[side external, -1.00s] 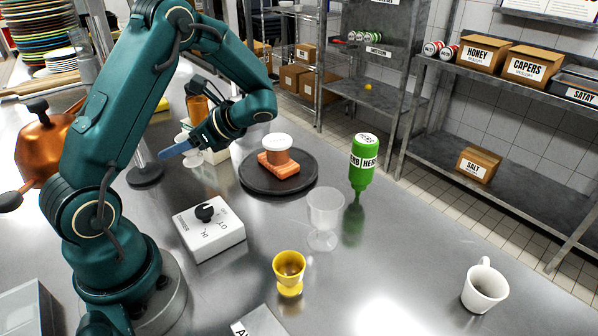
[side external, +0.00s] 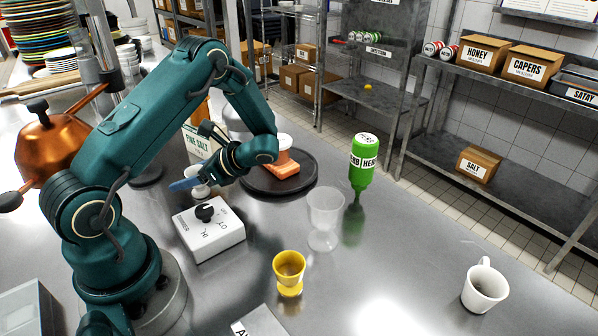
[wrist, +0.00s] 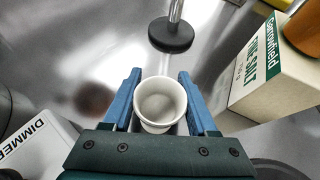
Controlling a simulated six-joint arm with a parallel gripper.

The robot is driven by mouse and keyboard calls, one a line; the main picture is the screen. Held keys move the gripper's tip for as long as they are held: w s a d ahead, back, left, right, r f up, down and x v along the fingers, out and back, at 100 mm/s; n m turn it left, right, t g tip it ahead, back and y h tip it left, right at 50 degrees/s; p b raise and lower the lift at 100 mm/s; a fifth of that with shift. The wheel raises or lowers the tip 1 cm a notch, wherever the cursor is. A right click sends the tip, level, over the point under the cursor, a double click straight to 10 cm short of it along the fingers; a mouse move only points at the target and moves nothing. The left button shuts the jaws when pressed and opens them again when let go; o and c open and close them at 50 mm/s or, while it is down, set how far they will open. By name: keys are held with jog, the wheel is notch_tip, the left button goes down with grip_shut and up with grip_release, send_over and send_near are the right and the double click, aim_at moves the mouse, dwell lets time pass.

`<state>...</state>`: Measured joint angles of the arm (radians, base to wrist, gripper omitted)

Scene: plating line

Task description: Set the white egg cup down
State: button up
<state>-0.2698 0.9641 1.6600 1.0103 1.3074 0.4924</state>
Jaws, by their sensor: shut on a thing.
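The white egg cup (wrist: 158,105) sits between the two blue fingers of my gripper (wrist: 160,76) in the wrist view, upright, with its open mouth toward the camera. My gripper is shut on it. In the side external view the egg cup (side external: 203,190) shows partly behind the blue finger of my gripper (side external: 186,184), just behind the white dimmer box (side external: 212,231). Its foot is hidden, so I cannot tell whether it touches the steel counter.
A fine salt box (wrist: 272,75) stands to the right in the wrist view, with a round black stand base (wrist: 171,36) ahead. A black round plate (side external: 305,180), clear goblet (side external: 325,208), green bottle (side external: 362,165), yellow cup (side external: 289,272) and white mug (side external: 484,289) stand on the counter.

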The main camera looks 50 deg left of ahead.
jog(key=shift+f, duration=0.15)
jog(key=o, duration=1.4)
jog(key=shift+c, duration=0.2)
